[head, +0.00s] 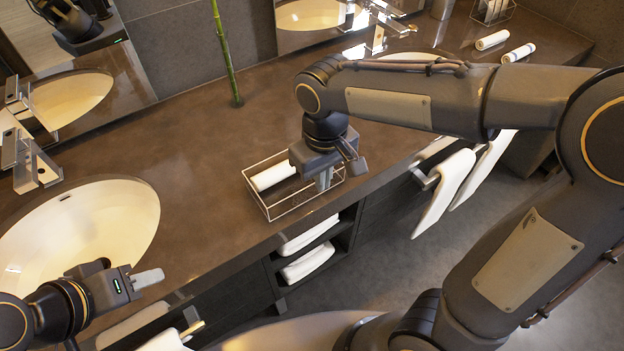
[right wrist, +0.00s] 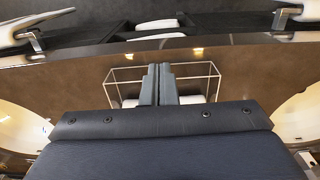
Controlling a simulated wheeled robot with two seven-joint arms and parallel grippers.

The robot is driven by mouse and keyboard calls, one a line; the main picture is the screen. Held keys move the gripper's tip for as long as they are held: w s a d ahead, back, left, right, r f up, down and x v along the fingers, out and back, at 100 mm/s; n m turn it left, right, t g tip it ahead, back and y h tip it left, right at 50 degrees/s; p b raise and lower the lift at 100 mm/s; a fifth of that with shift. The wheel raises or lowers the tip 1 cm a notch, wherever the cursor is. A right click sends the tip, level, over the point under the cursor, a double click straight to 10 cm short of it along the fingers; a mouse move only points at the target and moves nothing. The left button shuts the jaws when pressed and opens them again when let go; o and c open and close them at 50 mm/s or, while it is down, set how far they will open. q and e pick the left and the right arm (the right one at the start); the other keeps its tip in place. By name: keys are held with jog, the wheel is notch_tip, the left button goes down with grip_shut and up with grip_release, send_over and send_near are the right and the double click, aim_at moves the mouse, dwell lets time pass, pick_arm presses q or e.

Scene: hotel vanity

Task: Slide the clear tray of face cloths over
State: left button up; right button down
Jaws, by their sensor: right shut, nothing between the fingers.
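The clear tray (head: 293,207) has a thin pale rim and sits near the front edge of the brown counter, between the two basins. A rolled white face cloth (head: 272,176) lies in its left part. My right gripper (head: 325,180) is shut and empty, pointing down over or into the tray's right part; its arm hides some of the tray. In the right wrist view the shut fingers (right wrist: 158,84) cross the tray's frame (right wrist: 212,88), with white cloth showing beside them. Whether the fingers touch the tray is unclear. My left gripper (head: 146,278) is over the left basin's front edge, its opening unclear.
The left basin (head: 85,235) and a chrome faucet (head: 33,165) stand left of the tray. A green bamboo stalk (head: 228,60) rises at the back. Folded towels (head: 308,262) sit in a shelf below. The counter between the stalk and tray is clear.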

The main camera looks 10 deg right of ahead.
jog(key=w+f, duration=0.1)
jog(key=f, duration=0.5)
jog(key=w+a+f+p, duration=0.1)
jog(key=f, duration=0.2)
jog(key=shift+w+f, duration=0.1)
jog(key=shift+w, duration=0.25)
jog(key=shift+w+a, duration=0.1)
jog(key=shift+w, duration=0.4)
